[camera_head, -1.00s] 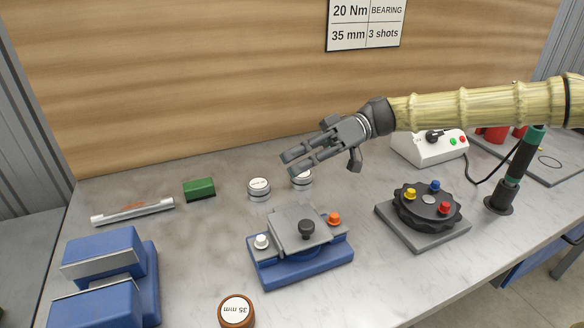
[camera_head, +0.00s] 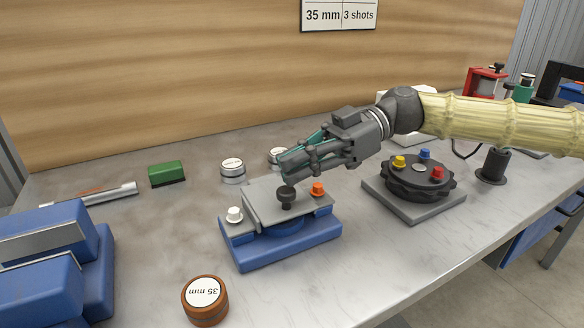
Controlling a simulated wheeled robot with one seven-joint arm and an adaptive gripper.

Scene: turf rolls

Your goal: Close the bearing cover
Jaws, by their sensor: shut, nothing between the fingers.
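The bearing cover (camera_head: 262,207) is a grey plate with a black knob (camera_head: 286,196) on top. It sits over a blue base (camera_head: 285,250) and looks slightly tilted, with a blue round part showing below its front edge. A white knob (camera_head: 234,214) is at its left and an orange knob (camera_head: 317,188) at its right. My gripper (camera_head: 284,168) is shut and empty. Its fingertips are just above and behind the cover's back edge, behind the black knob; I cannot tell whether they touch the plate.
A brown 35 mm jar (camera_head: 205,300) stands in front. Blue blocks (camera_head: 50,262) fill the left front. White-topped canisters (camera_head: 233,171), a green block (camera_head: 166,173) and a silver tube (camera_head: 105,193) lie behind. A dark dial (camera_head: 418,180) with coloured knobs stands right.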

